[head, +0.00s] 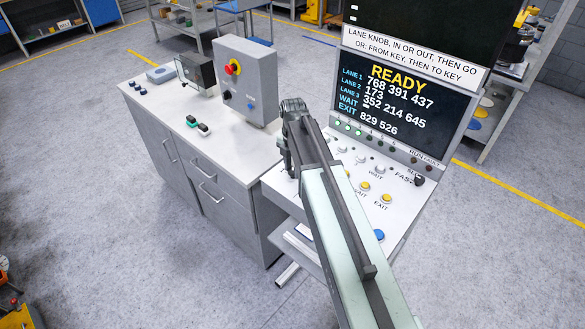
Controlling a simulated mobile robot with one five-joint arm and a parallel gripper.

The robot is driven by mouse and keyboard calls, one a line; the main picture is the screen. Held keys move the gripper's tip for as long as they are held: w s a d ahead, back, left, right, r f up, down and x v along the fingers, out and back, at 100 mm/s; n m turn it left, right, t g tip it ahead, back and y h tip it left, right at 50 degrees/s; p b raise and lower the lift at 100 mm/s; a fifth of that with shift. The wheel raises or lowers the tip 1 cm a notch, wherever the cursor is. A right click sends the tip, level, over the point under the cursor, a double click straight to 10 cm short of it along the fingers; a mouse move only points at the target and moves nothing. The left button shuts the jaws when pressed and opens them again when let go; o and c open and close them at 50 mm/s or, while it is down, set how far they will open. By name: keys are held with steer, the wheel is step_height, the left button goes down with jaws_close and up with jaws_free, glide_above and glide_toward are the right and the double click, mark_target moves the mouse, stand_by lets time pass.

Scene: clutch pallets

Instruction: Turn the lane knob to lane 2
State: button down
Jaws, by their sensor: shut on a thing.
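My gripper (291,170) points down over the left end of the white sloped control panel (402,207). It is shut on what appears to be the lane knob, which the gripper and my arm hide, so its pointer cannot be read. The panel's display (398,98) reads READY, with rows of numbers for LANE 1, LANE 2, LANE 3, WAIT and EXIT. A sign (415,55) above it mentions the lane knob, in or out, then go.
White and yellow keys, including EXIT (386,198), sit right of my arm. A blue button (379,235) is lower. A grey cabinet (215,140) stands left with a red-knobbed box (248,80).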

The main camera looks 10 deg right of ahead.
mark_target(293, 170)
steer(key=shift+n, duration=1.1)
steer(key=c, duration=1)
jaws_free()
steer(key=shift+o, duration=0.2)
step_height(293, 170, up, 8)
steer(key=p, duration=0.8)
steer(key=shift+s, duration=0.1)
steer(key=shift+f, duration=0.1)
